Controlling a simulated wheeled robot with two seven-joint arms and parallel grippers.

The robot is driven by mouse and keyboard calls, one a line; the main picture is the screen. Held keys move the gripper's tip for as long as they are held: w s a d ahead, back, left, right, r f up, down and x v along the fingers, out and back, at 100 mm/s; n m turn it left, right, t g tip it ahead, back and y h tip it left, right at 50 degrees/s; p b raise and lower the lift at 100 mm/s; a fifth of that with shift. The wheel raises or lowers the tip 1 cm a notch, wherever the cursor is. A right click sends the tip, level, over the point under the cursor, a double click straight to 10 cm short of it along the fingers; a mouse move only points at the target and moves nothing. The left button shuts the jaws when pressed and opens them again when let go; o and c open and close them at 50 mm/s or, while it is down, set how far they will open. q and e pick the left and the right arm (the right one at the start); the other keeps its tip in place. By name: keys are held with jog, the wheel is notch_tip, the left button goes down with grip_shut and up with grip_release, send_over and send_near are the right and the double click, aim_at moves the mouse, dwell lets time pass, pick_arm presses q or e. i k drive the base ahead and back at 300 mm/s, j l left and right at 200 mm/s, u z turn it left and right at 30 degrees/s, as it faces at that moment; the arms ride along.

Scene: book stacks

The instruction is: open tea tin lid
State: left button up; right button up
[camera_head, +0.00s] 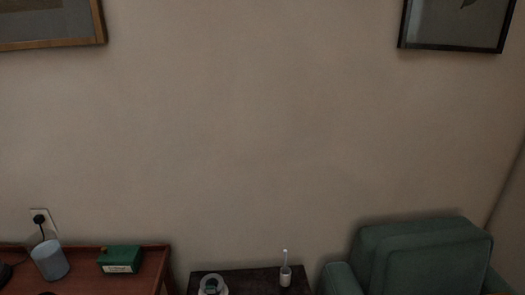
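A green box (121,259) with a pale label on its front sits on the reddish-brown wooden table at the lower left; its top looks closed. It may be the tea tin, but I cannot tell for sure. A small brownish round thing (104,251) shows at its left end. Neither of my grippers is in view.
A dark low table (250,283) holds a pale round dish (213,285) and a small cup (285,277). A green armchair (420,258) stands at right.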

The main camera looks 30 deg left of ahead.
aim_at(112, 254)
jog(key=u, duration=2)
